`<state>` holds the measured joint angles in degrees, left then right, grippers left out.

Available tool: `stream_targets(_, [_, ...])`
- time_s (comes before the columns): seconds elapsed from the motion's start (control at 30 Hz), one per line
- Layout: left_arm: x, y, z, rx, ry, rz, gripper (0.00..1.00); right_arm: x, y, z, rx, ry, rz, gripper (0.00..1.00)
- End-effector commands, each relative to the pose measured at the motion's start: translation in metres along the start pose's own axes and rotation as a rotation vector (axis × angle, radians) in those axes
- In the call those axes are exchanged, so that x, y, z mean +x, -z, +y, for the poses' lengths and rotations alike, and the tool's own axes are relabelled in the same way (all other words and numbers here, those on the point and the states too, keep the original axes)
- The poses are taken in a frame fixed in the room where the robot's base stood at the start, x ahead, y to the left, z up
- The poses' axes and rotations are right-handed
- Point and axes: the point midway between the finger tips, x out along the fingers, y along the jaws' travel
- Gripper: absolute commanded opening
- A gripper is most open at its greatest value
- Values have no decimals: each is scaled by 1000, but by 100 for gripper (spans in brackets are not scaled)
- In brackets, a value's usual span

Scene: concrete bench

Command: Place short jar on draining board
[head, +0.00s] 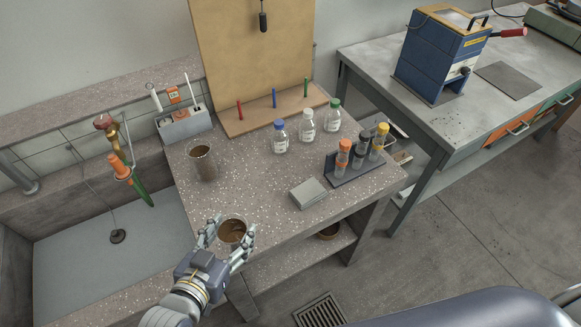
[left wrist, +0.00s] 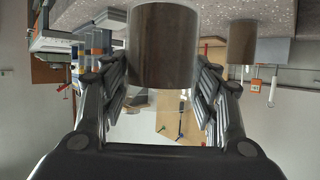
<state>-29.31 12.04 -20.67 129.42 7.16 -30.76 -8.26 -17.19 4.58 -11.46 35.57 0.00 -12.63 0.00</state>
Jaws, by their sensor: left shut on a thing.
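My left gripper (head: 228,236) is shut on the short jar (head: 233,229), a clear round jar with brown contents. It holds the jar over the front left part of the speckled bench top, near the sink; I cannot tell whether its base touches. In the left wrist view, the jar (left wrist: 163,48) sits between the two fingers of the gripper (left wrist: 163,82). A taller jar with brown contents (head: 203,163) stands behind on the bench. The speckled top beside the sink (head: 255,200) shows, but no separate draining board can be made out. My right gripper is not in view.
The sink basin (head: 105,240) lies to the left. Several capped bottles (head: 307,125) stand at the back. A tube rack (head: 352,166) and a grey box (head: 308,193) stand to the right. The bench around the held jar is clear.

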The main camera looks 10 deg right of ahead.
Motion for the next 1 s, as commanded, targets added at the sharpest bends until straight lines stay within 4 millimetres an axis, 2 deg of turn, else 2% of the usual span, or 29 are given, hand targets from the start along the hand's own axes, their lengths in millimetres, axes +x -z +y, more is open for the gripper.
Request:
stream_targets(0.07, [-2,-8,-4,-5,9,1,28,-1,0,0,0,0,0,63])
stream_targets(0.17, [6,-7,-6,-7,14,7,28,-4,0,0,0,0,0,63])
stream_targets(0.27, [26,2,-7,-8,13,10,28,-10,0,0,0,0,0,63])
stream_targets(0.6, [113,29,-10,-8,12,6,28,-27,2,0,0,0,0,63])
stream_targets(0.7, [132,34,-11,-8,11,5,28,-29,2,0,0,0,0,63])
stream_targets(0.9, [149,36,-11,-8,11,4,28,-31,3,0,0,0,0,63])
stream_targets(1.0, [153,26,-11,-7,10,0,28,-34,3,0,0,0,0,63])
